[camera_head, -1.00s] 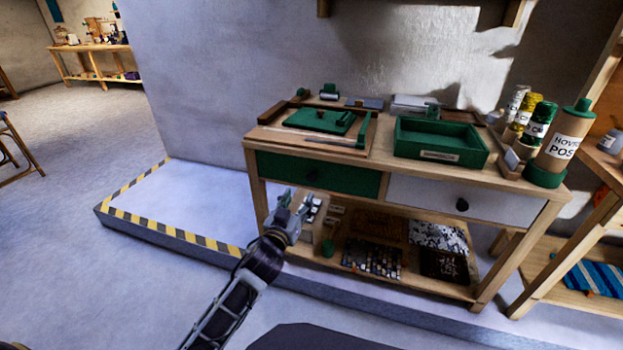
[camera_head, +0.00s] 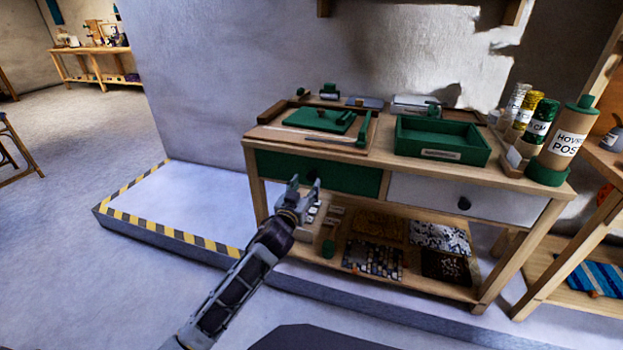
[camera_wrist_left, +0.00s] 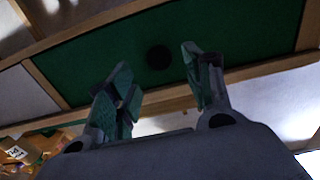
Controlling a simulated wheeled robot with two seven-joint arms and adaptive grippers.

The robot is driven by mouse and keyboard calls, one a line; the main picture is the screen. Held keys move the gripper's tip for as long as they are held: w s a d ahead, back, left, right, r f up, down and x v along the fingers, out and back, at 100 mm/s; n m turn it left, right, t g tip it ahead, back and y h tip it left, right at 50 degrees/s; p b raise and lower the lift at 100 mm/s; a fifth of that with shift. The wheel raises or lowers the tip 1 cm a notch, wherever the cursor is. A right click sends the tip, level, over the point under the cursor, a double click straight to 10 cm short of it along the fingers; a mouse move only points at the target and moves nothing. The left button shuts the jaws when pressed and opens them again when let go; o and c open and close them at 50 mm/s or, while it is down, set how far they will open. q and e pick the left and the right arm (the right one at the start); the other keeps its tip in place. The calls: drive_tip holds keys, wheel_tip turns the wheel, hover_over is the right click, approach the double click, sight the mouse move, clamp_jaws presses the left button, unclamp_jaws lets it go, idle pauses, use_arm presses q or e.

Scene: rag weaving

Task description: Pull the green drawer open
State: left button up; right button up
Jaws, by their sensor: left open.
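The green drawer (camera_head: 350,178) is shut in the left half of the wooden workbench front. Its dark round knob (camera_head: 312,177) sits near the middle of the drawer face. In the left wrist view the green drawer (camera_wrist_left: 225,40) fills the upper part, and the knob (camera_wrist_left: 158,57) shows between and beyond the fingertips. My left gripper (camera_head: 305,186) is open in front of the drawer, with the knob just past its fingers. The left gripper also shows in the wrist view (camera_wrist_left: 157,80), its two fingers spread and nothing between them. My right gripper is not in view.
A white drawer (camera_head: 440,198) with a dark knob is to the right. A green tray (camera_head: 440,143) and a green-lidded box stand on the bench top. A platform edge with yellow-black stripes (camera_head: 175,232) runs at the left.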

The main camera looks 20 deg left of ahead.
sight(311, 177)
use_arm(q)
drive_tip(key=shift+w+b, duration=0.7)
drive_tip(key=shift+w, duration=1.8)
drive_tip(key=shift+w+d, duration=0.1)
drive_tip(key=shift+w, duration=0.65)
clamp_jaws()
